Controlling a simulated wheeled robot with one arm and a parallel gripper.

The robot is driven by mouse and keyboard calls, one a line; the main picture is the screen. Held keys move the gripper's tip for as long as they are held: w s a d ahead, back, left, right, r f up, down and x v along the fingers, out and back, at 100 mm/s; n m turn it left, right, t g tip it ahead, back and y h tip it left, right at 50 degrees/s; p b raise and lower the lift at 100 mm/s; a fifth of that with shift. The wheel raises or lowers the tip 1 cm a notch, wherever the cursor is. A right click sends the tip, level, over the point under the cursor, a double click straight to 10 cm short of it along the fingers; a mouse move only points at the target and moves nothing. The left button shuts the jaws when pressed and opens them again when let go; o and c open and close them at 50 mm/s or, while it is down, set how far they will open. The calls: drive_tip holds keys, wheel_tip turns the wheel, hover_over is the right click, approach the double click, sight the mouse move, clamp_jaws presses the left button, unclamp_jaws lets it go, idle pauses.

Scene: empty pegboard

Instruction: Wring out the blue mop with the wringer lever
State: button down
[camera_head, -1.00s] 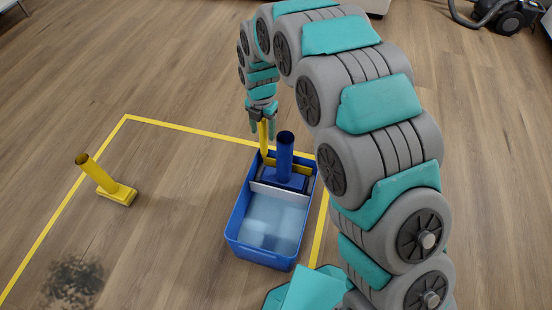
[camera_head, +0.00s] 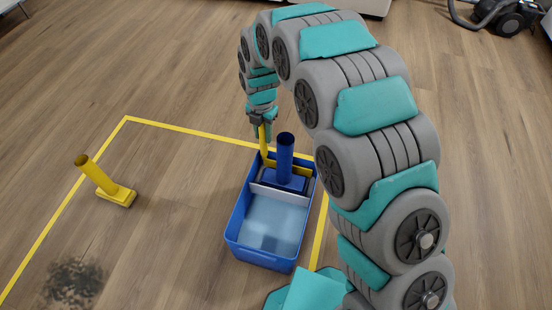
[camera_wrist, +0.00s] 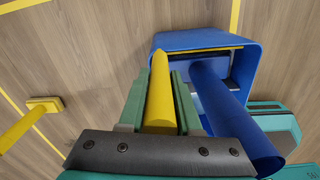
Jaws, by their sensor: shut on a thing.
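The blue mop (camera_head: 286,158) stands upright in the far part of the blue bucket (camera_head: 232,234), with its head in the wringer section behind a white divider (camera_head: 279,196). The yellow wringer lever (camera_head: 263,143) rises at the bucket's far left corner. My gripper (camera_head: 262,130) is shut on the top of the lever, left of the mop handle. In the wrist view the green fingers (camera_wrist: 161,100) lie on either side of the yellow lever (camera_wrist: 160,88), and the blue mop handle (camera_wrist: 225,105) is close on their right. The lever's lower end is partly hidden.
A yellow mop (camera_head: 100,178) stands tilted on the floor at left. A dark stain (camera_head: 77,283) lies at lower left. Yellow tape (camera_head: 70,186) marks the floor around the bucket area. A vacuum cleaner (camera_head: 508,17) is at far upper right. Floor between yellow mop and bucket is clear.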

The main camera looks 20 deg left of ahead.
drive_tip(key=shift+w+a, duration=0.1)
drive_tip(key=shift+w, duration=0.1)
drive_tip(key=w+g, duration=0.1)
drive_tip(key=g, duration=0.1)
drive_tip(key=w+f+g+p, duration=0.1)
drive_tip(key=w+g, duration=0.1)
drive_tip(key=shift+w+a, duration=0.1)
drive_tip(key=shift+w, duration=0.15)
idle(0.5)
drive_tip(key=shift+r, duration=0.15)
idle(1.0)
